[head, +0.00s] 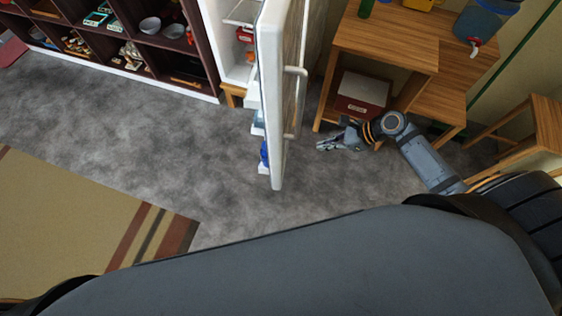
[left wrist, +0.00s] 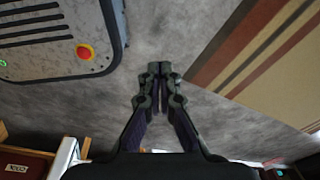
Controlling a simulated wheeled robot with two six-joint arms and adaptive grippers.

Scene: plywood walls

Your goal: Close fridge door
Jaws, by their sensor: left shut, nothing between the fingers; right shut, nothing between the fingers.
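The white fridge door (head: 283,90) stands wide open in the head view, seen nearly edge-on, with its handle (head: 296,71) on the right face. The fridge body (head: 232,60) is behind it to the left, its interior and shelves showing. My right gripper (head: 322,144) is shut and empty, to the right of the door's lower part and apart from it. My left gripper (left wrist: 158,68) shows in the left wrist view, shut and empty over the grey floor. The left gripper is not visible in the head view.
A dark shelf unit (head: 113,50) with bowls and small items stands left of the fridge. A wooden table (head: 385,38) with a box below stands right of the door. A striped rug (head: 80,220) lies at left. Grey floor (head: 130,125) is clear between.

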